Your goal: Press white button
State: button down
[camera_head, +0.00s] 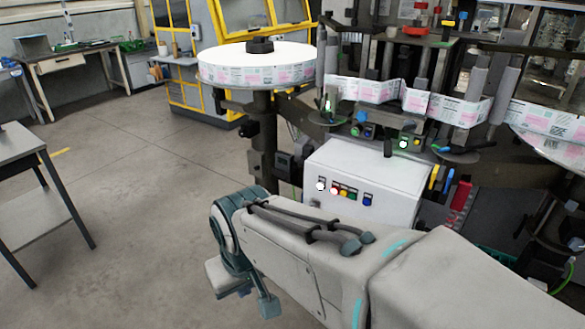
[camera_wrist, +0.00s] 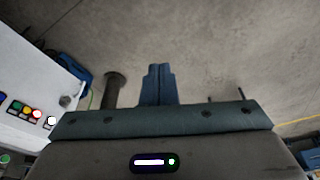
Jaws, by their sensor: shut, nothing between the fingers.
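The white button (camera_head: 320,184) glows at the left end of a row on the front of a white control box (camera_head: 400,178). In the wrist view the white button (camera_wrist: 52,121) is at the left edge, end of the row nearest my gripper. My gripper (camera_wrist: 160,70) shows as two dark blue fingers closed together, with nothing between them. The fingers are apart from the box and off to the right of the button, with bare floor behind them. In the head view my arm stretches in front of the box, and the fingers are hard to make out.
Beside the white button are a red button (camera_head: 334,190), a yellow one (camera_head: 344,193), a green one (camera_head: 352,196) and a blue one (camera_head: 367,200). A large label reel (camera_head: 258,70) stands behind the box. A grey table (camera_head: 20,150) is at left. The floor between is clear.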

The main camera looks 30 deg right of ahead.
dwell(0.3)
jog(key=w+d+f+m+t+h+b, duration=0.25)
jog(key=w+d+f+m+b, duration=0.3)
jog(key=w+d+m, duration=0.35)
jog(key=w+d+f+m+t+h+b, duration=0.1)
jog(key=w+d+f+m+t+b, duration=0.45)
jog(key=w, duration=0.55)
jog(key=w+d+f+m+t+h+b, duration=0.1)
jog(key=d+m+t+b, duration=0.1)
jog(key=d+m, duration=0.5)
jog(key=w+d+f+m+t+h+b, duration=0.1)
jog(key=w+d+m+t+h+b, duration=0.1)
jog(key=d+m, duration=0.6)
jog(key=shift+w+f+m+t, duration=0.2)
jog(key=shift+f+m+t, duration=0.2)
jog(key=shift+t, duration=0.2)
jog(key=shift+d, duration=0.2)
